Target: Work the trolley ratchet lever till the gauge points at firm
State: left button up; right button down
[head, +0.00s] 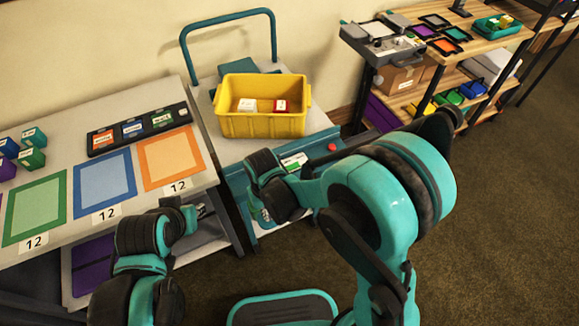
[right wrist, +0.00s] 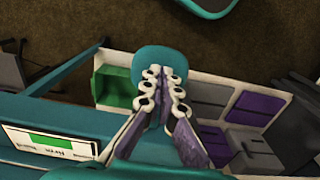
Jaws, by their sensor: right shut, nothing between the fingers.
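The trolley (head: 235,150) stands in the middle of the head view, with a red knob on its front. Its gauge (head: 293,160) is a small white plate with a green patch; in the right wrist view the gauge plate (right wrist: 50,146) shows a green band and upside-down lettering. I cannot make out its pointer. A rounded teal pad (right wrist: 150,57), seemingly the lever's end, lies just behind my right fingertips; I cannot tell whether they touch. My right gripper (right wrist: 161,86) is shut and empty, at the trolley's front. My left gripper (head: 199,210) is partly hidden beside the left table; its fingers are unclear.
A yellow bin (head: 262,123) with a white and a red block sits on the trolley. The left table (head: 60,160) carries coloured mats and cubes. A shelf unit (head: 440,66) stands at the back right. Brown carpet (head: 500,220) is open at the right.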

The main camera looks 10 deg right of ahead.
jog(key=shift+f+b, duration=0.45)
jog(key=shift+f, duration=0.65)
notch_tip(320, 180, up, 9)
jog(key=p, duration=0.7)
jog(key=shift+r, duration=0.1)
dwell(0.6)
